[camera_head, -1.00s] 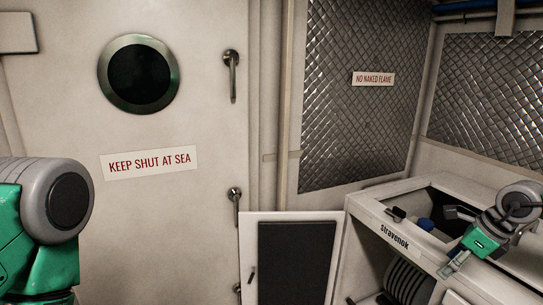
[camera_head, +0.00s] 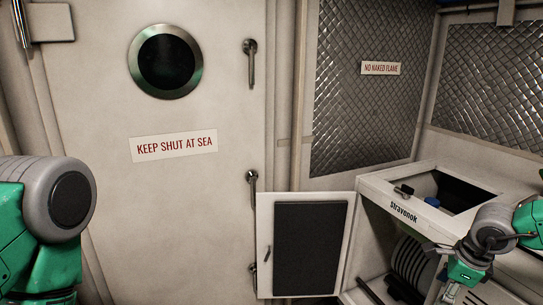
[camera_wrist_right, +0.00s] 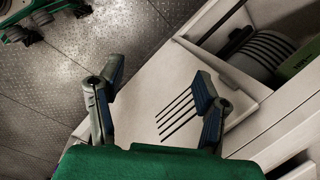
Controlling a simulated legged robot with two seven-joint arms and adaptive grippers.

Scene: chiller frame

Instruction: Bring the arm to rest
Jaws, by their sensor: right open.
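My right arm comes in at the right of the head view, its gripper (camera_head: 458,290) low in front of the white chiller cabinet (camera_head: 375,190), partly cut off by the lower edge. In the right wrist view the gripper (camera_wrist_right: 160,80) is open, its two fingers spread with nothing between them. A pale panel with dark slots (camera_wrist_right: 178,112) lies beyond the fingers; I cannot tell the exact gap. At the left of the head view only an upper part of my left arm shows; its gripper is out of view.
The cabinet's door (camera_head: 306,243) stands open, showing ribbed grey discs (camera_head: 411,262) inside. Its top has an open well with a blue item (camera_head: 432,202). A white door with a porthole (camera_head: 165,62) stands behind. Metal plate floor (camera_wrist_right: 120,25) shows in the wrist view.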

